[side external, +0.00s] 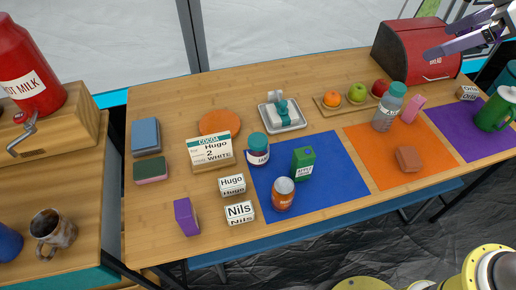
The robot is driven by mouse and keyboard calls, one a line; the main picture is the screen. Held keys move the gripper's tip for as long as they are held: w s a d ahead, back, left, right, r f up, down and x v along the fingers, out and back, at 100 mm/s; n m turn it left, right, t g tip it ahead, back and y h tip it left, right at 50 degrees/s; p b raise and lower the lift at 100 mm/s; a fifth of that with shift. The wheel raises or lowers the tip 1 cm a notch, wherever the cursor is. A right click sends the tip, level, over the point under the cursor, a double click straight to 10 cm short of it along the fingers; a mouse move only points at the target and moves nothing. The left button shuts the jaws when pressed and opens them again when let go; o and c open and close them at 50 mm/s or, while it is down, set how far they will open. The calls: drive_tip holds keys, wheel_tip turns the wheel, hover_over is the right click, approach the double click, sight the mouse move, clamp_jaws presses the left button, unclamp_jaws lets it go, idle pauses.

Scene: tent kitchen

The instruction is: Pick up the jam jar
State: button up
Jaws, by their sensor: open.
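Two small jars could be the jam jar; their labels are too small to read. One jar (257,149) has a teal-blue lid, a dark body and a white label, and stands upright at the blue mat's upper left corner. The other jar (282,194) is orange-brown with a pale lid and white label, upright on the lower left of the blue mat (340,178). My gripper (436,41) is at the top right, in front of the red bread box as seen here. Its purple fingers are apart with nothing between them. It is far from both jars.
A green carton (303,163) stands between the jars' side and the mat's middle. A cocoa sign (211,150) and name blocks (240,212) are left of the jars. The blue mat's right half is clear.

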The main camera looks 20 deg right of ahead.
drive_tip(key=w+a+f+n+g+y, duration=0.1)
drive_tip(key=w+a+f+n, duration=0.3)
drive_tip(key=w+a, duration=0.55)
drive_tip(key=n+g, duration=0.1)
drive_tip(key=g, duration=0.3)
hover_over(261, 141)
drive_tip(key=s+d, duration=0.2)
drive_tip(key=d, duration=0.1)
wheel_tip(261, 141, down, 25)
drive_tip(key=shift+y, duration=0.3)
drive_tip(key=x, duration=0.7)
drive_tip(key=shift+w, duration=0.1)
drive_tip(key=shift+d+x, duration=0.2)
drive_tip(key=shift+x, duration=1.3)
drive_tip(key=shift+d+x, duration=0.15)
drive_tip(key=shift+x, duration=1.35)
drive_tip(key=shift+f, duration=0.1)
